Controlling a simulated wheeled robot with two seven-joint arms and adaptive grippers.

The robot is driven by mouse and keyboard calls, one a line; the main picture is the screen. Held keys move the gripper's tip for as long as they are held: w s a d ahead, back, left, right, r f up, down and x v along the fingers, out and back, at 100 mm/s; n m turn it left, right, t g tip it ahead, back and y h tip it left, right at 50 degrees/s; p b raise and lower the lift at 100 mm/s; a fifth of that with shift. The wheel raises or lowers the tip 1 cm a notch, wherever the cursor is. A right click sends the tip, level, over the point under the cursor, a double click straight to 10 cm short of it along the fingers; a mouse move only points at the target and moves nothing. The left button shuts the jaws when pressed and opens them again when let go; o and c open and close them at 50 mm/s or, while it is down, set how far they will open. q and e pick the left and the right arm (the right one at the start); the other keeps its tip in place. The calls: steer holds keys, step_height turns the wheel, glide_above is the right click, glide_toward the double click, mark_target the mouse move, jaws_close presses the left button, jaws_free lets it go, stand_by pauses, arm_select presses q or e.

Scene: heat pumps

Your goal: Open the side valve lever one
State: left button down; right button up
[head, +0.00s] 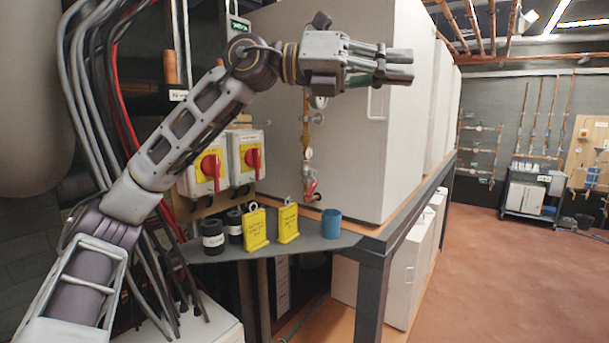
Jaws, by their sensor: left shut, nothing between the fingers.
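A red valve lever (311,187) sits low on a brass pipe with fittings (307,150) on the side of the big white unit (352,175). It is tilted, and I cannot tell for sure whether the valve is open or closed. I cannot tell which lever is lever one. My left gripper (409,65) is shut and empty, held well above the red lever and in front of the white unit, pointing right. It and its wrist hide the upper pipe. My right gripper is not in view.
A dark shelf (300,252) below the lever holds two black rolls, two yellow tags (256,229) and a blue cup (331,224). Two red rotary switches (211,167) are left of the pipe. Cables hang at far left. Open floor (500,270) lies right.

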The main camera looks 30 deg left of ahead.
arm_select(q)
steer(key=w+a+f+m+t+y, duration=0.3)
steer(key=w+a+f+m+y, duration=0.1)
steer(key=w+a+f+y, duration=0.65)
steer(key=s+a+f+m+y, duration=0.1)
steer(key=a+f+m+y, duration=0.1)
steer(key=a, duration=0.5)
steer(key=a+f+m+g+y, duration=0.1)
steer(key=a+f+m+y, duration=0.2)
steer(key=a+m+y, duration=0.2)
steer(key=a, duration=0.3)
steer(key=shift+s+g+y, duration=0.3)
steer(key=shift+s+y, duration=0.05)
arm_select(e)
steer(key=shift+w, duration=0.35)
arm_select(q)
steer(key=shift+f, duration=0.1)
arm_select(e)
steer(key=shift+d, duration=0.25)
